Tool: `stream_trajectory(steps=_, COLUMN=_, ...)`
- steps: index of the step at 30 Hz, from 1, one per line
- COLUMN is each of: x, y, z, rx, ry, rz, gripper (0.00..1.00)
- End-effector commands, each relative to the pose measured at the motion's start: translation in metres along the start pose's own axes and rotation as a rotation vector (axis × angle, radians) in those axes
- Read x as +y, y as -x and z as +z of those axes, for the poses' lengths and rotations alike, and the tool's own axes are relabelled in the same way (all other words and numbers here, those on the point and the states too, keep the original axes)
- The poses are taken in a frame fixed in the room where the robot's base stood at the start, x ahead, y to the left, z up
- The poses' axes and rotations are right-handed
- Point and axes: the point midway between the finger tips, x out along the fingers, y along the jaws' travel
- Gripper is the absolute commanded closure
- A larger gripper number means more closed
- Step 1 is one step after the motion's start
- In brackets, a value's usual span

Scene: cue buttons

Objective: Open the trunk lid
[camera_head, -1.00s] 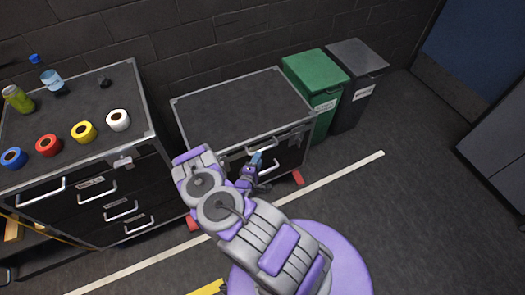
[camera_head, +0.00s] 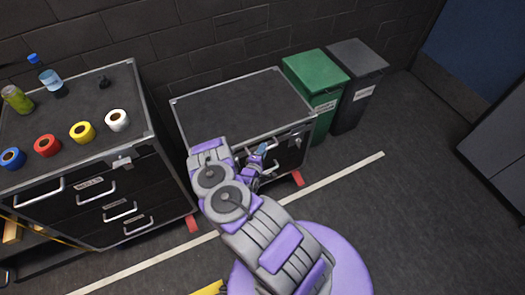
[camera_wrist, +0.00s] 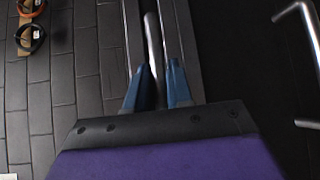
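The trunk is a low black case with metal edges; its flat dark lid (camera_head: 240,105) is closed. My gripper (camera_head: 262,150) is at the trunk's front side, just below the lid's front edge, and my arm hides part of that front. In the wrist view my gripper's two blue fingertips (camera_wrist: 158,66) are apart, with a gap between them. A pale metal bar (camera_wrist: 153,40) lies in line with the gap, beside the metal edge strips. I cannot tell whether the fingers touch the bar.
A brick wall is behind.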

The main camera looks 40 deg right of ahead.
Motion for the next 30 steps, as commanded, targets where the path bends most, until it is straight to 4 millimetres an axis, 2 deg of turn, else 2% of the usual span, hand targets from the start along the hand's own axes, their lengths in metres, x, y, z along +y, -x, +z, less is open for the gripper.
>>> stream_trajectory(steps=1, x=0.000, y=0.000, z=0.000, rx=0.000, ry=0.000, rz=-0.001, gripper=0.85)
stream_trajectory(steps=6, x=-0.001, y=0.000, z=0.000, rx=0.000, ry=0.001, rz=-0.002, gripper=1.00)
stream_trajectory(steps=22, x=0.002, y=0.002, z=0.000, rx=0.001, ry=0.005, rz=-0.007, gripper=1.00)
stream_trajectory(steps=26, x=0.013, y=0.007, z=0.000, rx=0.001, ry=0.015, rz=-0.018, gripper=1.00)
stream_trajectory(steps=30, x=0.033, y=0.017, z=-0.001, rx=0.001, ry=0.041, rz=-0.046, gripper=1.00)
